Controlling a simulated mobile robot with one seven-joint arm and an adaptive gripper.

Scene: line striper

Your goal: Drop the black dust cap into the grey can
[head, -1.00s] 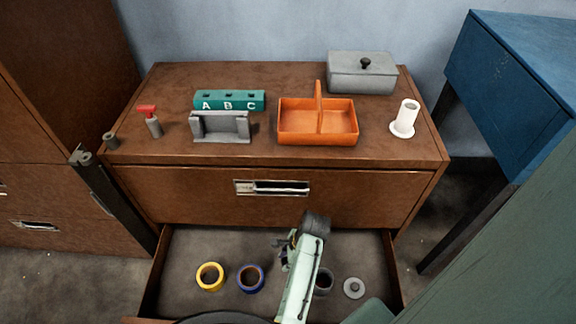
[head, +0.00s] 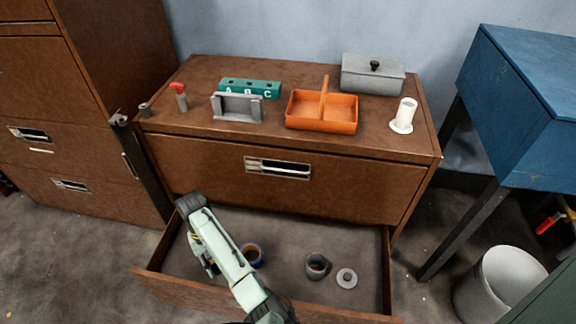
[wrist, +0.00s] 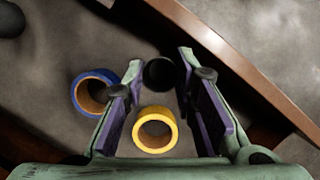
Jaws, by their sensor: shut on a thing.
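My gripper (wrist: 160,68) is shut on a round black cap (wrist: 158,75), which shows between its fingertips in the wrist view. In the head view my gripper (head: 206,264) hangs over the left part of the open drawer (head: 350,225); the cap cannot be made out there. A larger open grey can (head: 500,285) stands on the floor at the lower right, apart from the drawer.
A yellow ring (wrist: 155,130) and a blue ring (wrist: 92,92) lie in the drawer below my gripper. A grey lid (head: 346,278) lies beside the small can. The cabinet top holds an orange caddy (head: 322,112) and other items. A blue table (head: 520,100) stands at right.

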